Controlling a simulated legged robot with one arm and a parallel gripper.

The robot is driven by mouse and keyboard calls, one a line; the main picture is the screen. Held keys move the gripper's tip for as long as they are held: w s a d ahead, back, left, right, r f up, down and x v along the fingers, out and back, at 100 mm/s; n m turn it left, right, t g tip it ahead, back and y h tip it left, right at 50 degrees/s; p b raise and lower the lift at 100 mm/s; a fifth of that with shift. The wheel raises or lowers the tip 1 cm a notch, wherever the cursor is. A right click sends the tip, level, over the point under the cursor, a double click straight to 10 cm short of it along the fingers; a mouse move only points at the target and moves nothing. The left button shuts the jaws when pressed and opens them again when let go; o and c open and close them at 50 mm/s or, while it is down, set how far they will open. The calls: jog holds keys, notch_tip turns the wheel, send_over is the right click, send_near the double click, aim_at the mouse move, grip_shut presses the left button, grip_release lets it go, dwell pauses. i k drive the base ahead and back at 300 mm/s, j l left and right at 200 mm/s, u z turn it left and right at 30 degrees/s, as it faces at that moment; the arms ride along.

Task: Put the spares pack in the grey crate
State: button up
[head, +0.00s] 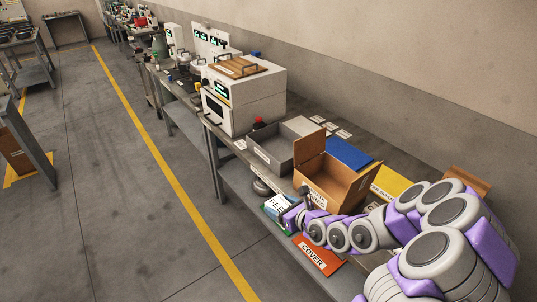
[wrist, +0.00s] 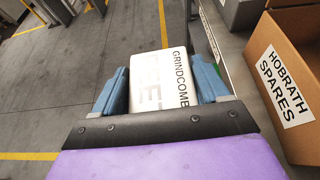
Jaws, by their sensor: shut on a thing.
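My gripper (wrist: 163,88) is shut on a white pack (wrist: 158,72) printed "GRINDCOMBE" with large pale letters below. In the head view this pack (head: 275,203) shows "FEE" at the gripper's end, out beyond the bench's front edge. The grey crate (head: 268,157) stands on the bench, open at the top, with a pale label on its front. It is beyond the cardboard box, up and slightly left of my gripper. The open cardboard box (head: 330,186) has a raised flap; its label reads "HOBRATH SPARES" in the wrist view (wrist: 293,90).
A white machine (head: 250,95) with a wooden board on top stands behind the crate. An orange "COVER" panel (head: 318,255) lies below my arm. The floor aisle at left is clear.

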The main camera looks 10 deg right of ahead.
aim_at(276, 144)
jog(key=i+j+u, duration=0.1)
jog(key=i+u, duration=0.7)
jog(key=i+l+u, duration=0.2)
jog(key=i+u, duration=0.2)
jog(key=i+j+u, duration=0.25)
jog(key=i+u, duration=0.25)
jog(key=i, duration=0.2)
jog(key=i+u, duration=0.5)
jog(key=i, duration=0.2)
jog(key=z, duration=3.3)
jog(key=i+j+z, duration=0.45)
jog(key=i+l, duration=0.05)
jog(key=l, duration=0.05)
